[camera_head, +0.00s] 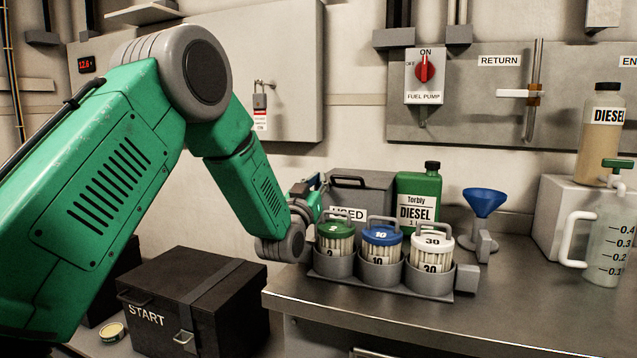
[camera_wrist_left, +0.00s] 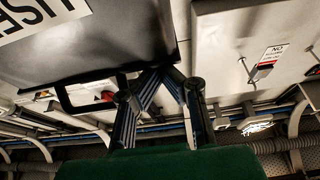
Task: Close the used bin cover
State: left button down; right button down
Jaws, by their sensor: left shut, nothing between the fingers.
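The used bin (camera_head: 378,205) is a dark grey box with a white USED label at the back of the bench, behind the jars. Its cover (camera_head: 372,181) has a dark handle (camera_head: 348,181). I cannot tell from these views whether the cover is fully down. My left gripper (camera_head: 314,188) is at the bin's left side, partly hidden by its own wrist. In the left wrist view my left gripper (camera_wrist_left: 160,72) is shut and empty, close to the bin's edge. The handle (camera_wrist_left: 72,108) shows just left of the fingers, with the label (camera_wrist_left: 40,18) above. My right gripper is out of view.
A grey rack (camera_head: 380,286) with several lidded jars stands in front of the bin. A green diesel can (camera_head: 419,207) and a blue funnel (camera_head: 484,202) are to the right. A black START box (camera_head: 190,305) sits lower left. The bench front right (camera_head: 500,325) is clear.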

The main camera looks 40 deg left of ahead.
pick_arm(q)
jog(key=shift+f, duration=0.3)
notch_tip(320, 180, up, 10)
jog(key=shift+r, duration=0.25)
